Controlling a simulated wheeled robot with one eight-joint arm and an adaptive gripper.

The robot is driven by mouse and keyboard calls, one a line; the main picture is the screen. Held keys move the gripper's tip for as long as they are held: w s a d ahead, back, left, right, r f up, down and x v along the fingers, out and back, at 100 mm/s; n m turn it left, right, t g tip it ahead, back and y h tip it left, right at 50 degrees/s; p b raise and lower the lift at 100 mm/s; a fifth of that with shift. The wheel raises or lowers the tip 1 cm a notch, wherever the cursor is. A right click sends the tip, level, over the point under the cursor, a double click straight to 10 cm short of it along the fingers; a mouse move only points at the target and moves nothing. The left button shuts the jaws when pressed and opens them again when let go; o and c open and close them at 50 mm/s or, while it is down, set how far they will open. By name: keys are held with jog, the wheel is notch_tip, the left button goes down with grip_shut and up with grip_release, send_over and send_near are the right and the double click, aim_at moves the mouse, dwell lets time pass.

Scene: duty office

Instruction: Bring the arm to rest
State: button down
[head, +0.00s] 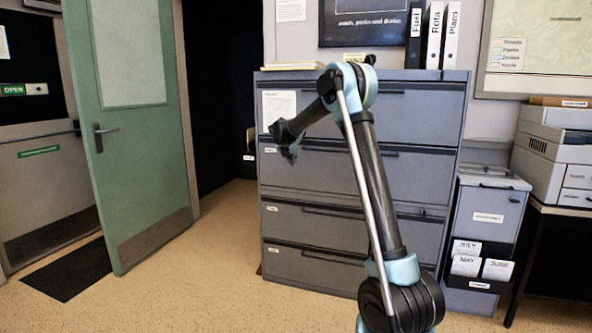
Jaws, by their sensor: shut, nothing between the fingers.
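My arm rises from the bottom of the head view, bends at an elbow near the top of the grey filing cabinet (420,185), and reaches left and down. My gripper (291,155) is at the end of it, in front of the cabinet's upper drawers as seen here. The gripper is shut, and nothing shows in it. Its fingers are small and dark in this view. I cannot tell how far it is from the cabinet front.
A green door (135,150) stands open at the left beside a dark doorway. A small grey cabinet (484,205) and a printer (560,150) on a table are at the right. Binders (434,35) stand on the filing cabinet.

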jog(key=s+d+r+m+g, duration=0.2)
jog(key=s+d+m, duration=0.75)
jog(key=s, duration=0.65)
jog(key=s+d+r+m+g, duration=0.15)
jog(key=s+d+m, duration=0.55)
jog(key=s+d, duration=0.8)
jog(key=s+d+f+m+g, duration=0.1)
jog(key=s+f+m, duration=0.4)
jog(key=s, duration=0.7)
jog(key=s+d+f+m+g+y, duration=0.1)
jog(key=s+f+m, duration=0.4)
jog(key=s, duration=0.7)
jog(key=s+d+f+m+g+y, duration=0.1)
jog(key=s+f+m, duration=0.5)
jog(key=s, duration=0.6)
jog(key=shift+s+f, duration=0.15)
jog(key=shift+f, duration=0.75)
